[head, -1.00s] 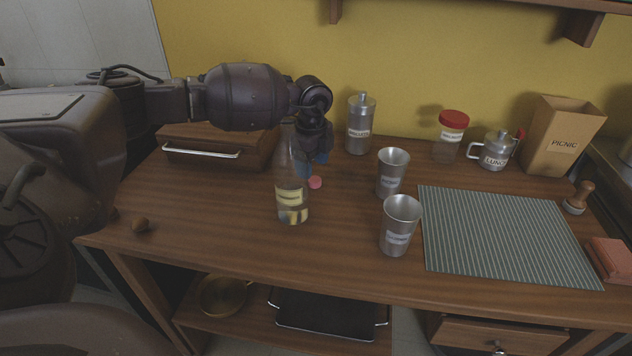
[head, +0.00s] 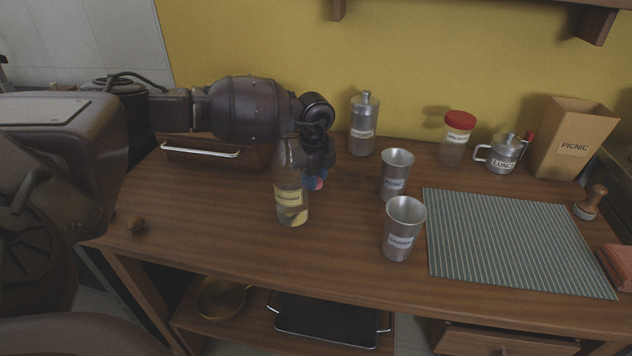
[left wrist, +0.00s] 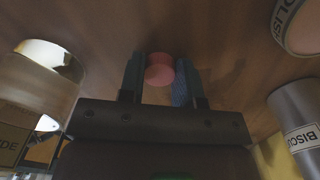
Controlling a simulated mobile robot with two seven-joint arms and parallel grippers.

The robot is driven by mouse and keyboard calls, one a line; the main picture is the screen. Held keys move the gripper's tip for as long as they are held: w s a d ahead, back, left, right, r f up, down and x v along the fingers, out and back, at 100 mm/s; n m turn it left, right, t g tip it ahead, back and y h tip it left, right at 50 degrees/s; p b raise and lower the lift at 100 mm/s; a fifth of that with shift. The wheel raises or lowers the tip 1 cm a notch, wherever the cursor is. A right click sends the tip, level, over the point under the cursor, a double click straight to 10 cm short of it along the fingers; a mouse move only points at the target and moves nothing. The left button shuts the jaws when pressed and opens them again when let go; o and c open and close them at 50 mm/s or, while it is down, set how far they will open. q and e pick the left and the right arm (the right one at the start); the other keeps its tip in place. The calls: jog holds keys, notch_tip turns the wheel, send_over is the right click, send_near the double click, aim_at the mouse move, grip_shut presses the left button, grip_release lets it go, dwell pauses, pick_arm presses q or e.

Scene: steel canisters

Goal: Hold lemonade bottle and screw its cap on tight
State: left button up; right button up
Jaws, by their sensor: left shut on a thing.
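The lemonade bottle (head: 290,190) is clear glass with a pale label and stands upright on the wooden counter, its top uncapped as far as I can see. It also shows at the left of the left wrist view (left wrist: 38,85). The pink-red cap (left wrist: 159,70) is between the fingers of my left gripper (left wrist: 160,78), which is shut on it low at the counter. In the head view my left gripper (head: 318,180) is just right of and behind the bottle, and only a bit of the cap shows. My right gripper is not in view.
Two steel cups (head: 403,230) (head: 396,175) stand right of the bottle. Behind are a steel canister (head: 362,128), a red-lidded jar (head: 456,140), a LUNG-labelled pot (head: 503,155) and a PICNIC box (head: 572,140).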

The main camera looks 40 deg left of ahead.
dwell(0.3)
pick_arm(q)
jog(key=shift+r, duration=0.25)
notch_tip(320, 180, up, 20)
jog(key=p, duration=0.5)
jog(key=shift+f, duration=0.25)
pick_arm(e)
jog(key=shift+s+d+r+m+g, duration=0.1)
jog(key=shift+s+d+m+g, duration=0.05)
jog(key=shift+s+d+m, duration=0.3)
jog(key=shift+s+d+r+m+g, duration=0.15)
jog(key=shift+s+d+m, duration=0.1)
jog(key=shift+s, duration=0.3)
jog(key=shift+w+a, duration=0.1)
